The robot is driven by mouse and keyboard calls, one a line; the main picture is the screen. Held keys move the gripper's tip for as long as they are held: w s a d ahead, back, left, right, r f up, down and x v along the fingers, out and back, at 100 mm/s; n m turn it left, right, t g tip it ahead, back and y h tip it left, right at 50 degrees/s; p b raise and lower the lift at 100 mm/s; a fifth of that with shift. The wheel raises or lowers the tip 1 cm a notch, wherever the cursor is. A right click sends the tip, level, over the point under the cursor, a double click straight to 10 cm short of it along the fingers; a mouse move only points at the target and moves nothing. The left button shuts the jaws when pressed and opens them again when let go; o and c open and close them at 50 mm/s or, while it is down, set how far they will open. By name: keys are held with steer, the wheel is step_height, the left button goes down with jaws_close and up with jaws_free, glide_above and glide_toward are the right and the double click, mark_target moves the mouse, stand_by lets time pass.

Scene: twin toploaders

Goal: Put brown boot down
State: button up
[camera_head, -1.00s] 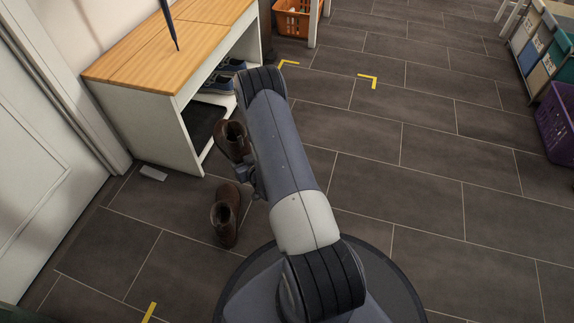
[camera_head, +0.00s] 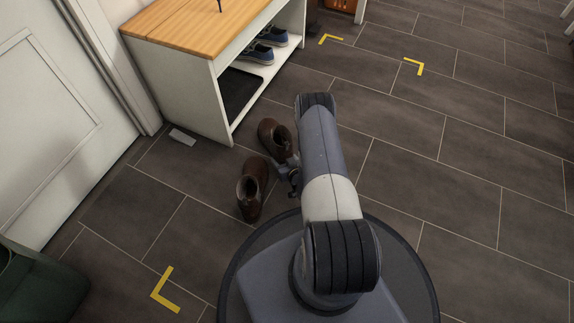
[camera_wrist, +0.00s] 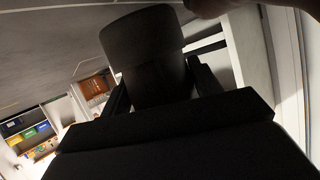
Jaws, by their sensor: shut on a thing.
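Two brown boots show in the head view, left of my arm. The farther boot (camera_head: 271,136) is by the bench's front corner, tilted, and my gripper (camera_head: 288,164) is shut on it. Whether its sole touches the floor I cannot tell. The nearer boot (camera_head: 250,192) stands on the floor just in front and to the left, close to the held one. In the wrist view the held boot (camera_wrist: 145,42) is a dark shape between my fingers. A brown patch at the top edge there is too cropped to identify.
A white bench (camera_head: 180,92) with a wooden top holds blue sneakers (camera_head: 263,53) and a black tray (camera_head: 240,92). Yellow corner marks (camera_head: 165,292) lie on the tiles. A small white object (camera_head: 182,137) lies by the door. A dark green item (camera_head: 40,285) is at lower left. Floor to the right is clear.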

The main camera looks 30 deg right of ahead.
step_height(320, 180, down, 4)
steer(key=shift+r+b, duration=0.1)
steer(key=shift+b, duration=0.85)
steer(key=o, duration=1.4)
steer(key=shift+r, duration=0.1)
